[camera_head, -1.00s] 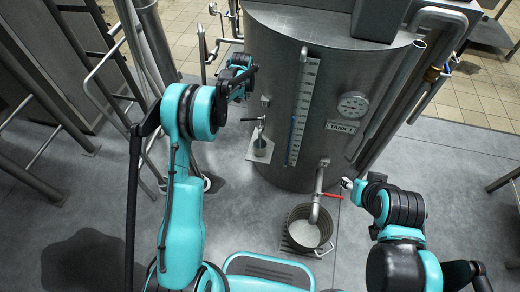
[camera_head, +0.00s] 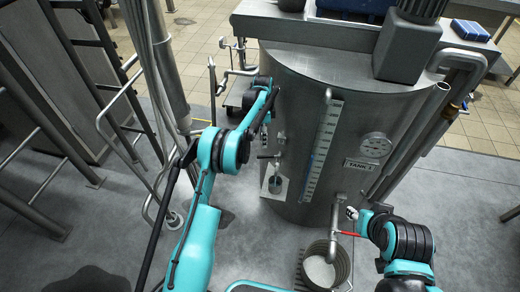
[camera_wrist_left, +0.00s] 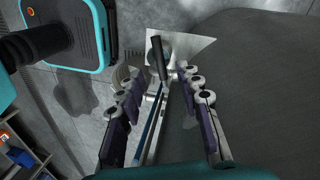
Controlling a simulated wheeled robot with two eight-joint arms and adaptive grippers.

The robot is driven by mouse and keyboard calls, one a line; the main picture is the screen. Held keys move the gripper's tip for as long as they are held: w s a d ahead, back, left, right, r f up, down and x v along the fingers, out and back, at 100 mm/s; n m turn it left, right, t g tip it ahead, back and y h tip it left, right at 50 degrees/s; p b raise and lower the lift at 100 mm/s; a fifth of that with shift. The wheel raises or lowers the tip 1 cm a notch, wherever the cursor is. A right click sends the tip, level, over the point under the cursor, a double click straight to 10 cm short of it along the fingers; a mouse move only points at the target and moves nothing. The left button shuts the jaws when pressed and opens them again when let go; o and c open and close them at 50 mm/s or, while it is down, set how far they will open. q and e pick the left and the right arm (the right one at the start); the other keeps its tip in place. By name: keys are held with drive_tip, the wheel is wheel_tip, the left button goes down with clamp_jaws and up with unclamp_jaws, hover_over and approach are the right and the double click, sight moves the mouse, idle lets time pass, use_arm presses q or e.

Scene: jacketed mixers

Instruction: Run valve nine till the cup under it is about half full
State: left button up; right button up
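Steel TANK 1 (camera_head: 300,120) carries a small tap (camera_head: 268,156) with a dark lever on its left side. A small cup (camera_head: 275,183) stands under it on a white plate (camera_head: 274,196); its fill level is too small to tell. The number nine is not readable. My left gripper (camera_head: 265,120) is beside the tank, above the tap. In the left wrist view its fingers (camera_wrist_left: 160,118) are wide apart with nothing held; the black lever (camera_wrist_left: 158,58) shows beyond them. My right gripper (camera_head: 351,212) is near the red-handled outlet valve (camera_head: 349,233); its fingers are too small to judge.
A bucket (camera_head: 337,265) with pale contents stands under the tank's lower outlet pipe. Pipes and rails (camera_head: 165,80) stand at the left. Grey floor lies open between.

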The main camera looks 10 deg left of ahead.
use_arm(q)
drive_tip(key=f, duration=0.2)
drive_tip(key=s+f+b, duration=0.1)
drive_tip(key=f, duration=0.2)
drive_tip(key=f+b, duration=0.1)
drive_tip(key=f, duration=0.1)
drive_tip(key=shift+s+d+f, duration=0.25)
drive_tip(key=shift+s, duration=0.05)
clamp_jaws()
